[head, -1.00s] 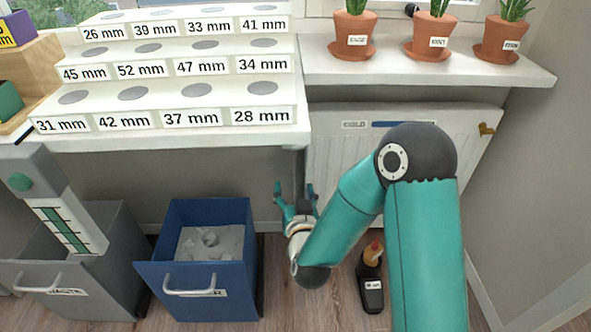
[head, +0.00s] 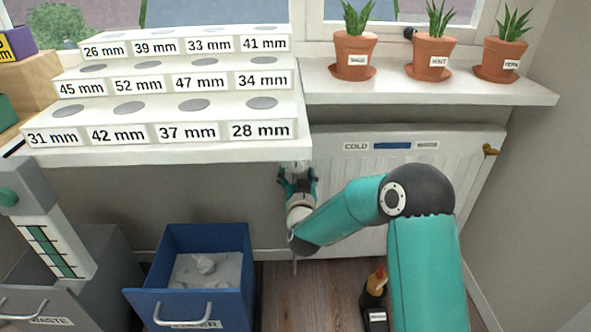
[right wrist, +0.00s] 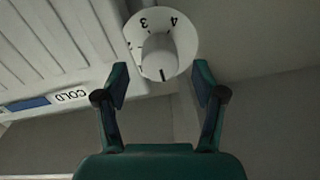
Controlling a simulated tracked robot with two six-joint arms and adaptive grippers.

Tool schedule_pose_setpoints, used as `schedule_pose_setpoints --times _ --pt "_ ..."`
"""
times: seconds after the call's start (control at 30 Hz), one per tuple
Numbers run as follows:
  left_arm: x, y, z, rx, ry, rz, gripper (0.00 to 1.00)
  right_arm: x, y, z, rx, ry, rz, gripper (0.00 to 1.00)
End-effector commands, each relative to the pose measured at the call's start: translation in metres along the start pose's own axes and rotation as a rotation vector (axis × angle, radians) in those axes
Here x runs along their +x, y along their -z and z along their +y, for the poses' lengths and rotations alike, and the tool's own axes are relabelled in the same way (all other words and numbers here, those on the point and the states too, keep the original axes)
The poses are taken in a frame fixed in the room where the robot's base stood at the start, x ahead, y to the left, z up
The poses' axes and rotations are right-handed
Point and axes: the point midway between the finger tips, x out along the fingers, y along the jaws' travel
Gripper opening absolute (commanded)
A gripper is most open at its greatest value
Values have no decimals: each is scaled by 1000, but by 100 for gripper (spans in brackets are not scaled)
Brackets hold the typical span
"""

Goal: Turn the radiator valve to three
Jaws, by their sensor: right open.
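The radiator valve (right wrist: 160,50) is a white round dial with a raised centre grip in the right wrist view. The figures 3 and 4 read at its top edge; smaller marks at its left are hard to read. A short dark mark shows at the grip's lower end. My right gripper (right wrist: 161,82) is open, its fingertips either side of and just short of the dial, apart from it. In the head view my right gripper (head: 297,170) points up under the table edge, and the valve is mostly hidden there. My left gripper is out of view.
The white radiator (head: 340,180) has a COLD label with a blue bar (head: 392,146). The white stepped table (head: 230,152) overhangs close to my right gripper. A blue drawer bin (head: 205,240) and a dark bottle (head: 375,290) stand below. Potted plants line the sill (head: 400,88).

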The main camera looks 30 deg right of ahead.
Motion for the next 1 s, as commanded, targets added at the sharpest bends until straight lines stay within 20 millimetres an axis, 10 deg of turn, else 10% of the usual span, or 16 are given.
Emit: schedule_pose_setpoints --times 0.63,1.0 --pt "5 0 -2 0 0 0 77 34 0 1 -1 -1 -1 68" --pt "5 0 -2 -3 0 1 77 31 -1 -4 0 2 -1 9"
